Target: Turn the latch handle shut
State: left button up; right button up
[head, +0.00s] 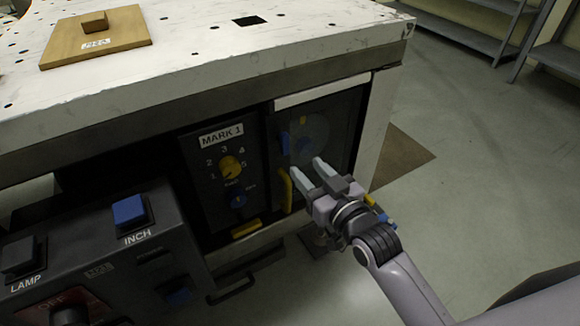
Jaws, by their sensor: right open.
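A yellow handle (286,190), which looks like the latch handle, stands roughly upright at the lower left edge of a dark see-through door (347,112) in the bench front. The door looks closed. Behind it a pale round plate (312,128) with blue parts shows dimly. My right gripper (308,170) is open and empty, its two pale fingertips in front of the door, just right of the yellow handle. I cannot tell whether a finger touches the handle. My left gripper is not in view.
Left of the door is a MARK 1 panel (216,147) with a yellow dial and a blue knob. A control box (100,240) with INCH and LAMP buttons stands at the lower left. A wooden block (97,45) lies on the bench top (210,75).

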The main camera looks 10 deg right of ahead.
aim_at(286, 144)
jog(key=shift+r+b+x, duration=0.2)
jog(key=shift+b+x, duration=0.25)
jog(key=shift+x, duration=1.6)
jog(key=shift+r+b+x, duration=0.2)
jog(key=shift+b+x, duration=0.25)
jog(key=shift+x, duration=1.55)
jog(key=shift+a, duration=0.1)
grip_shut()
